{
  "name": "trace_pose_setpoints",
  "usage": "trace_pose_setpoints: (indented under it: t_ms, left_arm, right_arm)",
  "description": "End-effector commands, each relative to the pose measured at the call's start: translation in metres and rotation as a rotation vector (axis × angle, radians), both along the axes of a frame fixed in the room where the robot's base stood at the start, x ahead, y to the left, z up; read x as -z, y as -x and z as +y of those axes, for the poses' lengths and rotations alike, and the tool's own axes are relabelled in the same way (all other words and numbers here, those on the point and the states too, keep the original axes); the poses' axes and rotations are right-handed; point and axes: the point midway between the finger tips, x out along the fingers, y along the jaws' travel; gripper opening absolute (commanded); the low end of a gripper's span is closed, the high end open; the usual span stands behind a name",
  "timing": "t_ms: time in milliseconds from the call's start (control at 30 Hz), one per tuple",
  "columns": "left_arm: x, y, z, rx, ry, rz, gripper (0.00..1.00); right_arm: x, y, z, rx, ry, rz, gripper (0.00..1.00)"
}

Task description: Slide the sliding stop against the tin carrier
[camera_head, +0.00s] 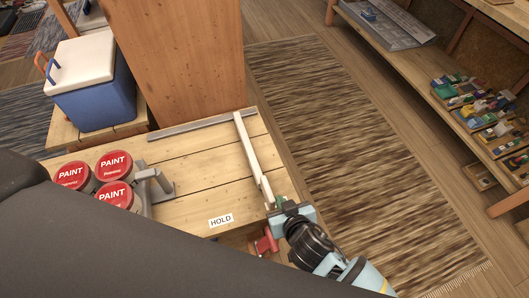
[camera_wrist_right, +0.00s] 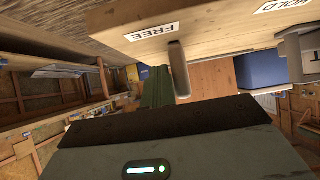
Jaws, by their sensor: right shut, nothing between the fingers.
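The sliding stop appears to be the pale wooden bar (camera_head: 252,148) lying across the right part of the plank bench top. The tin carrier (camera_head: 147,200) is grey, at the bench's left, with red-lidded paint tins (camera_head: 114,166). A wide stretch of bare planks separates the bar from the carrier. My right gripper (camera_head: 281,203) is shut and empty at the bar's near end; I cannot tell if they touch. My left gripper is not in view.
A HOLD label (camera_head: 221,220) lies near the bench's front edge; a FREE label (camera_wrist_right: 153,33) shows in the wrist view. A grey rail (camera_head: 203,123) runs along the back. A red part (camera_head: 265,243) sits below the front edge. A blue cooler (camera_head: 92,85) stands behind left.

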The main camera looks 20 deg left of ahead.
Motion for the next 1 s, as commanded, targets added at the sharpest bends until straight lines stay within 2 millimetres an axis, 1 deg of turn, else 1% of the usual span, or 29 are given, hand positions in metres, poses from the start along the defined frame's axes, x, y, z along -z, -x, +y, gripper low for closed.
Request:
trace_pose_setpoints:
  t_ms: [100, 467, 1000]
  left_arm:
    - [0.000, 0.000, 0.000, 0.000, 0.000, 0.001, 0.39]
    - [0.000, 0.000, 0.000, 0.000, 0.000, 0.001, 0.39]
    - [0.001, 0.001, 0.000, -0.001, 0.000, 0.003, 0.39]
  right_arm:
    - [0.000, 0.003, 0.003, -0.001, -0.001, 0.002, 0.00]
    - [0.000, 0.004, 0.005, -0.001, -0.001, 0.002, 0.00]
    - [0.001, 0.022, 0.030, -0.001, -0.003, 0.003, 0.00]
